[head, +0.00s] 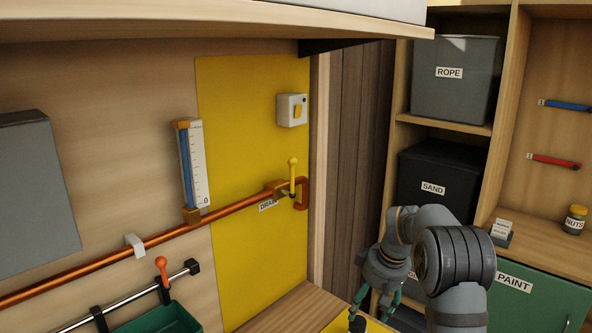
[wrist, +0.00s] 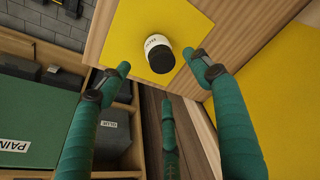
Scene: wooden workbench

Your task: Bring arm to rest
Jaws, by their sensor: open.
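My gripper (head: 373,303) hangs at the lower right of the head view, in front of the shelving. Its green fingers point down. The wrist view shows my gripper (wrist: 160,64) with its fingers spread apart and nothing between them. A small dark jar with a white label (wrist: 157,61) stands on a yellow mat (wrist: 133,35) beyond the fingertips, apart from them. The label is too small to read. The arm hides part of the shelving in the head view.
A copper pipe (head: 100,265) with a yellow-handled valve (head: 293,175) runs along the left wall. A green bin (head: 165,322) sits below it. Shelves hold the ROPE bin (head: 455,95), SAND bin (head: 435,165) and NUTS jar (head: 575,221). A wooden overhang (head: 200,25) spans the top.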

